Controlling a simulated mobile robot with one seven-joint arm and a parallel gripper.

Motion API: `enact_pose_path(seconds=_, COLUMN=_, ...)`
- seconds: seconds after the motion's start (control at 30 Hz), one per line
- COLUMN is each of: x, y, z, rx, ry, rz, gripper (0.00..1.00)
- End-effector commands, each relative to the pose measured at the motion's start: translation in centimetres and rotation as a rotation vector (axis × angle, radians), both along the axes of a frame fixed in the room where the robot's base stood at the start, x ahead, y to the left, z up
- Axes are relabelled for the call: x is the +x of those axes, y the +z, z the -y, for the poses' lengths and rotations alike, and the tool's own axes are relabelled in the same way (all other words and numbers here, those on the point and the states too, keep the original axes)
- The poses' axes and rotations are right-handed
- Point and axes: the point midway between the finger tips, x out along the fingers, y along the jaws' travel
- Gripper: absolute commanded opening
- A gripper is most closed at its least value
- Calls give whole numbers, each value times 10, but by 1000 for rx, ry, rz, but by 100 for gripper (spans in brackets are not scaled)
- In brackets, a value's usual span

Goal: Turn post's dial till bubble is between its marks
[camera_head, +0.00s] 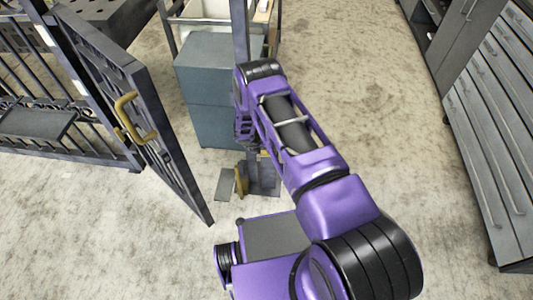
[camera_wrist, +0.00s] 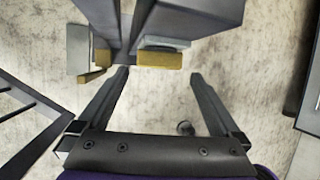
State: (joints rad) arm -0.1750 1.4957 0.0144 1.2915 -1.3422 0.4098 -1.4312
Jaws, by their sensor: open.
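The dark post (camera_head: 240,25) stands upright in the middle of the head view, its middle hidden behind my arm. In the wrist view, dark upright faces, probably the post (camera_wrist: 190,14), fill the top. A brass block (camera_wrist: 160,60) with a pale grey-green piece above it sits just beyond my fingertips. I cannot make out a dial, bubble or marks. My gripper (camera_wrist: 158,74) is open, its two dark fingers wide apart with nothing between them. The brass block lies ahead of the gap, seemingly apart from both fingers. The arm mostly hides the gripper in the head view.
A dark barred gate leaf (camera_head: 165,145) with a brass handle (camera_head: 128,118) stands at the left. A blue-grey cabinet (camera_head: 205,105) is behind the post. Grey drawers (camera_head: 495,140) line the right. Concrete floor is clear between arm and drawers.

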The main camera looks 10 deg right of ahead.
Motion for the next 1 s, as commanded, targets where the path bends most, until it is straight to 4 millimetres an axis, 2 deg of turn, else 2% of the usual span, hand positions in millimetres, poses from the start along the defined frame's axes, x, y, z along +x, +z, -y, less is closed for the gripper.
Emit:
enact_pose_path(seconds=0.03, x=2, y=-14, z=4, rx=2, ry=-4, rz=-1, gripper=100)
enact_pose_path(seconds=0.1, x=6, y=-25, z=8, rx=1, ry=-4, rz=-1, gripper=100)
enact_pose_path(seconds=0.3, x=14, y=-46, z=16, rx=2, ry=-2, rz=0, gripper=100)
enact_pose_path(seconds=0.7, x=17, y=-51, z=19, rx=0, ry=0, rz=0, gripper=100)
enact_pose_path(seconds=0.77, x=17, y=-51, z=19, rx=0, ry=0, rz=0, gripper=93)
enact_pose_path(seconds=1.0, x=17, y=-51, z=18, rx=0, ry=0, rz=0, gripper=50)
